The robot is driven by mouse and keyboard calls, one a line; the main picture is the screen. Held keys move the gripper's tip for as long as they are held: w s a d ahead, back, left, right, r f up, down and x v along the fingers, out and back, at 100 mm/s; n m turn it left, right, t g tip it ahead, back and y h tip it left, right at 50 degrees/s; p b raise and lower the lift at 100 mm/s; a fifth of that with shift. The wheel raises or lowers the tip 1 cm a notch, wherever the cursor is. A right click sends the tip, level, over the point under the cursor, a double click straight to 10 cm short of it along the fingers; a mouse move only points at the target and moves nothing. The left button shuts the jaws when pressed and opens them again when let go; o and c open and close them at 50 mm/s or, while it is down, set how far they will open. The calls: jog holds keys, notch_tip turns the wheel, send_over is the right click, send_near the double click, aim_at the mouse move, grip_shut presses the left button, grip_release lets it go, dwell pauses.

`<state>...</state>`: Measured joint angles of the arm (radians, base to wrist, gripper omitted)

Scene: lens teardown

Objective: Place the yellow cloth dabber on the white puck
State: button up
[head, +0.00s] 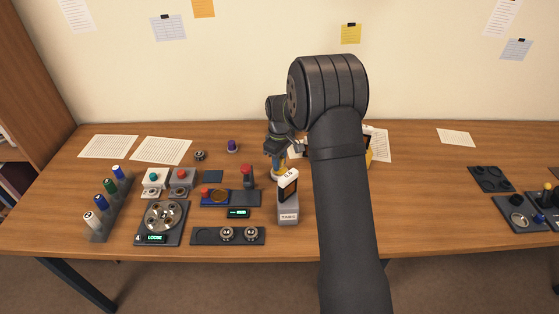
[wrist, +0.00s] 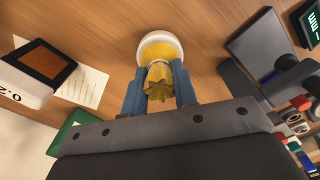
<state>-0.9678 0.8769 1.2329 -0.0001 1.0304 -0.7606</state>
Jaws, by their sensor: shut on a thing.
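My gripper (head: 276,158) is shut on the yellow cloth dabber (wrist: 160,86), with its blue fingers on either side of it in the wrist view (wrist: 158,72). The white puck (wrist: 146,42) is a round, pale disc directly beyond the fingertips. The dabber's yellow lower part overlaps the puck in that view. I cannot tell whether the two touch or a small gap is left.
A grey scale marked TARE (head: 288,216) stands close in front of my gripper. A small purple-topped item (head: 232,146) sits behind left.

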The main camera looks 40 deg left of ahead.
jog(key=o, duration=1)
jog(key=shift+f, duration=0.15)
notch_tip(320, 180, up, 12)
jog(key=shift+r, duration=0.2)
notch_tip(320, 180, down, 13)
jog(key=shift+r, duration=2.4)
